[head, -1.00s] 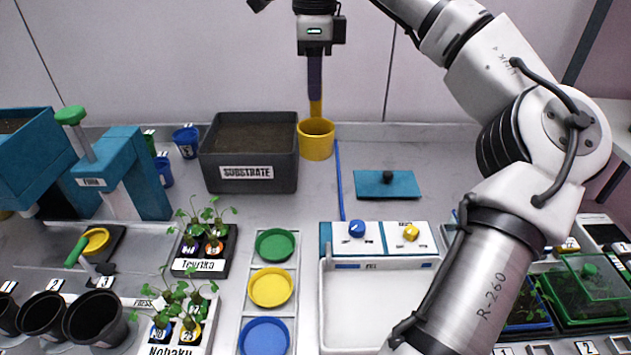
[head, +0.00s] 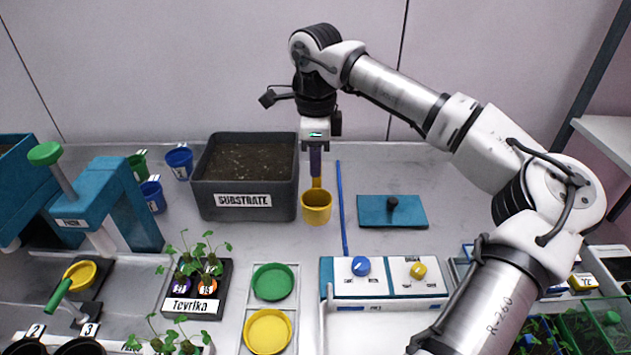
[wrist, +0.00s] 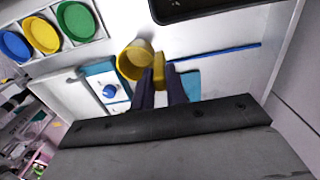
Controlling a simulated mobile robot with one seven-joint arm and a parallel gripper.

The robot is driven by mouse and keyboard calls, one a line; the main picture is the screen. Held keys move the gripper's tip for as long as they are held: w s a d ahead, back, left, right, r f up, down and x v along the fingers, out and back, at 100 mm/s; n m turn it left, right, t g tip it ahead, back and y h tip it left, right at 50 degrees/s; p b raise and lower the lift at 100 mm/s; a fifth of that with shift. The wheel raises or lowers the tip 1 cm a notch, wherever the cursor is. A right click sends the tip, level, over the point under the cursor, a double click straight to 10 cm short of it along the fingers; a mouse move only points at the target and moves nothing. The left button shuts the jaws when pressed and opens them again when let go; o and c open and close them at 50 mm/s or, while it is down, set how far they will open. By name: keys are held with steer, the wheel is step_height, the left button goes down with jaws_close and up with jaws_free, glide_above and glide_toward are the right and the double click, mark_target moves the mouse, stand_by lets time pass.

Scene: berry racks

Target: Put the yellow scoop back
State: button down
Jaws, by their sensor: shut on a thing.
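The yellow scoop (head: 317,208) is a cup with an upright handle, just right of the dark substrate bin (head: 247,207) in the head view. My gripper (head: 316,172) is above it, with its fingers shut on the scoop's handle. In the wrist view my gripper (wrist: 160,85) reaches to the scoop (wrist: 133,58), whose cup lies beyond the fingertips. I cannot tell whether the cup's base touches the table. A flat yellow dish (head: 268,331) lies in a white holder between a green dish (head: 273,282) and another dish.
A blue strip (head: 342,210) lies right of the scoop. A teal plate with a black knob (head: 391,211) is farther right. A panel with blue and yellow dials (head: 383,270) stands in front. A teal press (head: 110,205) and blue cups stand at left.

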mark_target(316, 185)
step_height(316, 185, down, 6)
steer(key=shift+r+p, duration=0.1)
steer(key=shift+p, duration=0.45)
steer(key=shift+f, duration=0.25)
steer(key=shift+f+b, duration=0.25)
steer(key=shift+b, duration=0.05)
steer(key=c, duration=1.4)
jaws_free()
steer(key=shift+r, duration=0.1)
steer(key=shift+c, duration=0.2)
steer(key=shift+o, duration=0.2)
steer(key=shift+r, duration=0.15)
step_height(316, 185, up, 12)
steer(key=shift+r+b, duration=0.1)
steer(key=shift+b, duration=0.65)
